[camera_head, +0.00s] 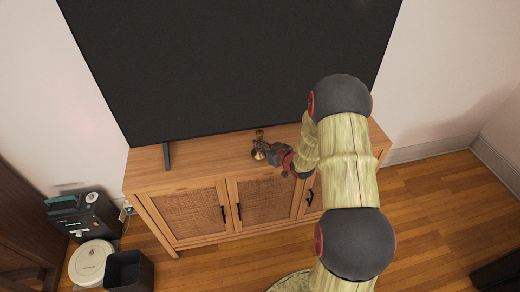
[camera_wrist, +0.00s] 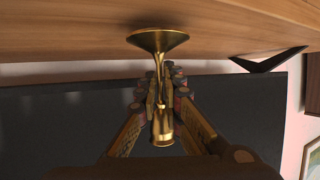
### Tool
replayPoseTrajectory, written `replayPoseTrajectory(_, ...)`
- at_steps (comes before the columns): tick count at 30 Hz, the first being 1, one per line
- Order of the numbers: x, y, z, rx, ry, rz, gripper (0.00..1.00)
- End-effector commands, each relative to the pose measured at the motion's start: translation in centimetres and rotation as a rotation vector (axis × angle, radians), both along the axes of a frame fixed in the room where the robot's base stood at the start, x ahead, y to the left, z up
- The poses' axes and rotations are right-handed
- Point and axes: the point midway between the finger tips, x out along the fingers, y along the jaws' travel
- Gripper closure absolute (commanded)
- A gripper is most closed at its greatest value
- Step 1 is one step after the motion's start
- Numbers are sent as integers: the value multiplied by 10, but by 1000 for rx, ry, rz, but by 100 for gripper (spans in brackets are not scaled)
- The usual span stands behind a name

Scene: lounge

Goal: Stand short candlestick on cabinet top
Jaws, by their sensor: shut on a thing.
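The short candlestick (camera_wrist: 158,40) is brass-coloured, with a wide round base, a thin stem and a cup. My gripper (camera_wrist: 163,88) is shut on its stem. In the head view, the candlestick (camera_head: 259,155) is small and partly hidden by my gripper (camera_head: 267,149). It is over the cabinet top (camera_head: 205,164), near the middle. The wrist view is upside down, with the base towards the wooden top (camera_wrist: 60,35) and the candlestick about upright. I cannot tell whether the base touches the wood.
A large dark television (camera_head: 230,65) stands along the back of the cabinet, close behind my gripper; one foot (camera_head: 167,156) shows at left. Bare top lies between that foot and my gripper. A black bin (camera_head: 129,271) and white round device (camera_head: 91,262) are on the floor at left.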

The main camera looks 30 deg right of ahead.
Motion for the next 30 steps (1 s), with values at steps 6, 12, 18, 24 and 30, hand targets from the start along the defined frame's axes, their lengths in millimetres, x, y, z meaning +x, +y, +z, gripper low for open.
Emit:
replayPoseTrajectory(6, 1, -1, -14, -2, -4, 1, 100)
replayPoseTrajectory(12, 1, 0, -14, -1, -3, 1, 100)
replayPoseTrajectory(18, 0, 0, -17, -1, 0, 0, 86)
replayPoseTrajectory(24, 0, 0, -17, -1, 0, 0, 74)
replayPoseTrajectory(30, 0, 0, -17, -1, 0, 0, 74)
